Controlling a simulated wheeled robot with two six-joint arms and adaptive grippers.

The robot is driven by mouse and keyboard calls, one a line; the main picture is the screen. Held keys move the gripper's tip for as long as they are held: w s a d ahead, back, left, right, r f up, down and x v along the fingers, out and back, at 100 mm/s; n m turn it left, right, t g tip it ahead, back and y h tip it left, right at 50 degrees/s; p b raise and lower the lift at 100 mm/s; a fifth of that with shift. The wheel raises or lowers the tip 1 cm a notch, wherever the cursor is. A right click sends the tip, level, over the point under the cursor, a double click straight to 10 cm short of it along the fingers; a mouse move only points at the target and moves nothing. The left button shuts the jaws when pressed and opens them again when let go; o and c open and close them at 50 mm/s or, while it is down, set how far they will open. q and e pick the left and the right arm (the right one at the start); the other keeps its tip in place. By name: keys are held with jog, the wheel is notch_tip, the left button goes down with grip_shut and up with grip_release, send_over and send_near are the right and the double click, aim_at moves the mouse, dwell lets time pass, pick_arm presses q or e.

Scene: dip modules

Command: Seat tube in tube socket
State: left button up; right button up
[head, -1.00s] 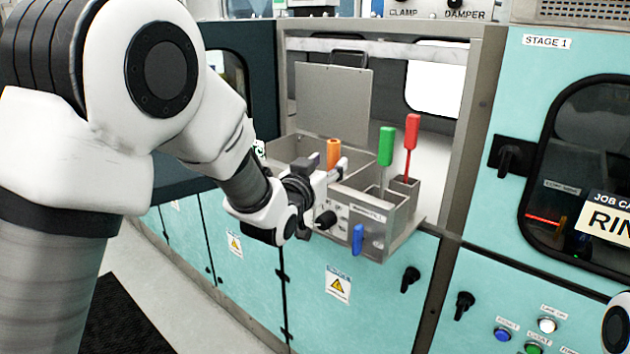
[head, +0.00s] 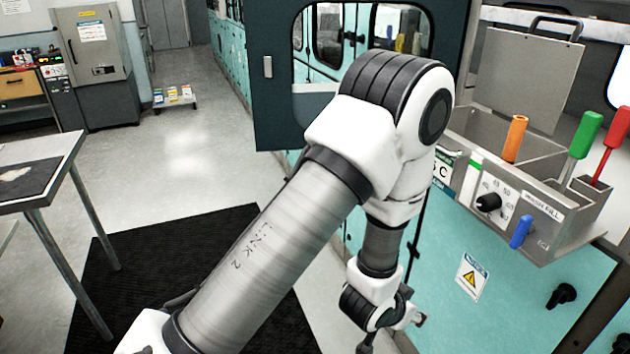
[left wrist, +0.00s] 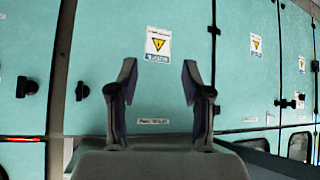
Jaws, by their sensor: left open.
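My left gripper (left wrist: 160,78) is open in the left wrist view, with nothing between its fingers. It points at teal cabinet doors. In the head view the left gripper (head: 392,332) hangs low in front of the teal cabinet, left of and below the metal module box (head: 552,236), apart from it. The box carries an orange handle (head: 515,138), a green handle (head: 586,134), a red handle (head: 614,134), a blue lever (head: 521,231) and a black knob (head: 488,203). I cannot make out a tube or a tube socket for certain. My right gripper is out of view.
The box lid (head: 528,75) stands raised. A dark open door (head: 268,105) is behind my arm. Warning labels (head: 471,276) and black latches (head: 562,295) are on the cabinet front. A table (head: 55,160) stands at left; the floor between is clear with a black mat (head: 140,270).

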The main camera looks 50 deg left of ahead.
pick_arm(q)
jog(key=s+f+g, duration=0.4)
jog(key=s+f, duration=0.5)
jog(key=s, duration=0.3)
jog(key=s+a+f+g, duration=0.1)
jog(key=s+f+g, duration=0.3)
jog(key=s+f, duration=0.5)
jog(key=s, duration=0.4)
jog(key=shift+s+a+f+g, duration=0.15)
jog(key=shift+s+f+g, duration=0.1)
jog(key=shift+f+g, duration=0.15)
jog(key=shift+w, duration=0.1)
